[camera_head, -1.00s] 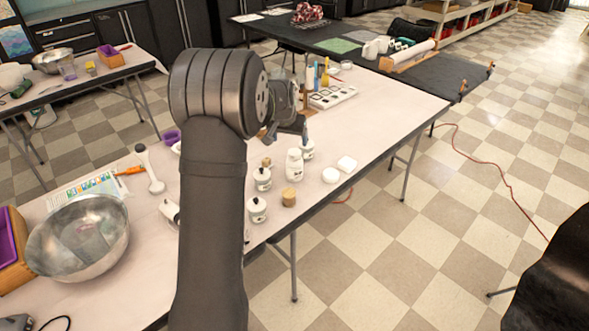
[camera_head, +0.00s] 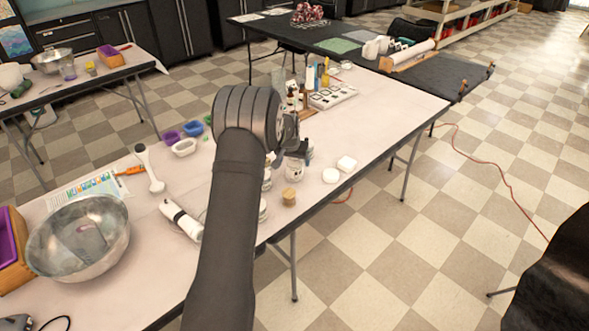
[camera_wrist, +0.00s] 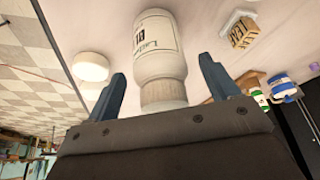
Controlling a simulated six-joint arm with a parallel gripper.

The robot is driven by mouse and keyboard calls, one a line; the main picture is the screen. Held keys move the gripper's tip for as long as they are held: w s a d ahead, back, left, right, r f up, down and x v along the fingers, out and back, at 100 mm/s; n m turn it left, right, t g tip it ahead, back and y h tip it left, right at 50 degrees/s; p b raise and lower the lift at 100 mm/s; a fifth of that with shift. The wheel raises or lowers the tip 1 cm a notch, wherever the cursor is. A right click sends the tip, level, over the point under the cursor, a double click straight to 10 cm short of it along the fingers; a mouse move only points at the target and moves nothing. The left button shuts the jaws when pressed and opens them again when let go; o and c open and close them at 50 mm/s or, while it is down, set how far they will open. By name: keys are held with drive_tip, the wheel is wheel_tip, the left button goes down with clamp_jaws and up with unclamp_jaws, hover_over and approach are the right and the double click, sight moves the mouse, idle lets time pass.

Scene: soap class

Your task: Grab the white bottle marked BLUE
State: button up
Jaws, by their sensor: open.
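A white bottle (camera_head: 294,170) stands near the table's right edge, its upper part hidden by my gripper (camera_head: 301,147). In the wrist view the white bottle (camera_wrist: 160,62) appears neck-down in the picture, with a dark printed label only partly readable. My gripper (camera_wrist: 163,80) is open, with one dark blue finger on each side of the bottle's neck and shoulder. Gaps show between the fingers and the bottle, and nothing is gripped.
A cork-coloured block (camera_head: 288,198) and white round pieces (camera_head: 331,175) lie close to the bottle. White jars beside it are mostly hidden behind my arm. A white tray (camera_head: 333,95) and several bottles stand farther back. A metal bowl (camera_head: 78,238) sits at left.

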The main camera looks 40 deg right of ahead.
drive_tip(key=shift+w+d+f, duration=0.15)
drive_tip(key=shift+d+f, duration=0.1)
drive_tip(key=shift+f, duration=0.35)
drive_tip(key=c, duration=1.3)
drive_tip(key=shift+r, duration=0.1)
drive_tip(key=shift+c, duration=0.2)
drive_tip(key=shift+r, duration=0.1)
